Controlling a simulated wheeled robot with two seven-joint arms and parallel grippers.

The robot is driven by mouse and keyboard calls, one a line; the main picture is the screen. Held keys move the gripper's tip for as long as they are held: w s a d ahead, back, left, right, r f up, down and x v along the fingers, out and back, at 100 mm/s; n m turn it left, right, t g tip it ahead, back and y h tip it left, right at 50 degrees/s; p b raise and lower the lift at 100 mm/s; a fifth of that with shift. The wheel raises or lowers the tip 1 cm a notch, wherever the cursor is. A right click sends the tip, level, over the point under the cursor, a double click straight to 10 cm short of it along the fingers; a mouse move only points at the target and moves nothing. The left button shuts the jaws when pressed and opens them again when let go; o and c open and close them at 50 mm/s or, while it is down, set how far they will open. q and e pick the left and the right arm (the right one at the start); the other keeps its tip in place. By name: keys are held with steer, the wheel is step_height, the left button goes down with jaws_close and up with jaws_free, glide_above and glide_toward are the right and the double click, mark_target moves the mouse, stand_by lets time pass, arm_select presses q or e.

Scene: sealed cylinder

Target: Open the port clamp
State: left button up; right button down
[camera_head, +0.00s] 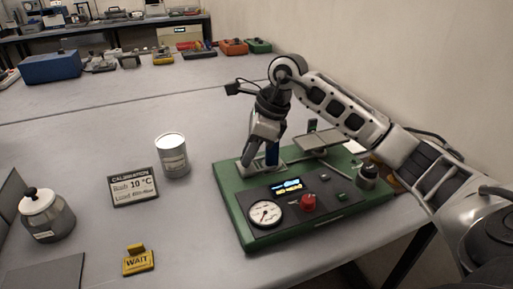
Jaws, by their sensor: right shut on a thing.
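A green-based device (240,228) with a dark control panel stands on the grey table. My right gripper (258,154) points down there and is shut on this part. The fingers and wrist hide most of the clamp, so I cannot tell its exact position. My left gripper is not in view.
The device carries a gauge (265,214), a red knob (309,202) and a raised plate (325,139). A metal can (172,156), a calibration sign (133,187), a yellow WAIT sign (138,262) and a lidded pot (46,215) stand left.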

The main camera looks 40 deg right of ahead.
steer(key=shift+w+a, duration=0.25)
steer(key=shift+a, duration=0.65)
steer(key=shift+w+a, duration=0.2)
steer(key=shift+a, duration=0.7)
steer(key=c, duration=1.2)
jaws_free()
steer(key=shift+a, duration=0.1)
steer(key=shift+c, duration=0.2)
steer(key=shift+r, duration=0.15)
steer(key=shift+d+r, duration=0.25)
steer(key=shift+r, duration=0.05)
steer(key=v, duration=1.5)
steer(key=shift+b, duration=0.4)
steer(key=shift+a, duration=0.15)
